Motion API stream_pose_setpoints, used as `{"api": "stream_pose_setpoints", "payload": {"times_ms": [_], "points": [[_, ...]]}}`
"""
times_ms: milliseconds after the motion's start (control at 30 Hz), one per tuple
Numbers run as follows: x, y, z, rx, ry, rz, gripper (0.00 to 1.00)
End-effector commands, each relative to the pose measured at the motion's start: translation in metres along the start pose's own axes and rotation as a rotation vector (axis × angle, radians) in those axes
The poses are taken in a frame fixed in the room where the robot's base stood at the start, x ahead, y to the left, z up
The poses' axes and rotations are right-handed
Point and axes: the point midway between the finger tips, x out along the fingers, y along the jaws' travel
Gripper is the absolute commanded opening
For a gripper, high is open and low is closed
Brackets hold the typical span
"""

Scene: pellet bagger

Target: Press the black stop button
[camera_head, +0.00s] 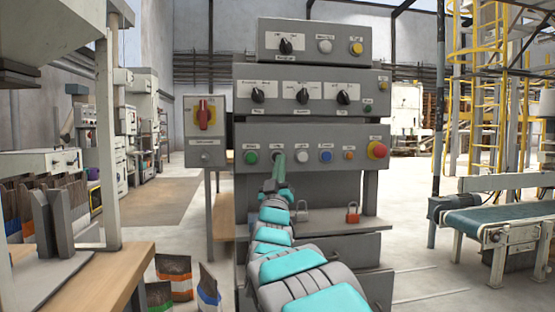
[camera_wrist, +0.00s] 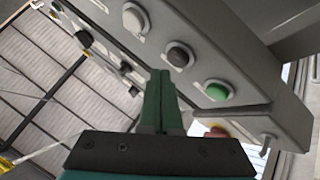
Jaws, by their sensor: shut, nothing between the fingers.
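The black stop button (camera_wrist: 180,54) is a dark round cap in a light ring, between the green button (camera_wrist: 217,90) and the white button (camera_wrist: 135,18) in the wrist view. In the head view the black button (camera_head: 277,154) sits in the lower row of the grey panel, partly hidden by my gripper (camera_head: 281,160). My gripper also shows in the wrist view (camera_wrist: 160,74), with its green fingers shut together and empty. The fingertips are close to the black button, a little to one side of it in the wrist view. I cannot tell whether they touch it.
Blue (camera_head: 326,155), orange (camera_head: 348,155) and red emergency (camera_head: 377,150) buttons lie to the right on the same panel. Selector knobs fill the panels above.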

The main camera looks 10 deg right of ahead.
Motion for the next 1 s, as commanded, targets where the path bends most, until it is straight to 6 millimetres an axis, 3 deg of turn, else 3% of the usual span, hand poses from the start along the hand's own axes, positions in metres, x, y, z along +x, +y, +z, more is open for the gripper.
{"api": "stream_pose_setpoints", "payload": {"times_ms": [600,1000], "points": [[-0.038,0.026,-0.025,-0.001,-0.001,-0.001,0.00],[-0.040,0.027,-0.025,0.004,-0.019,-0.016,0.00]]}}
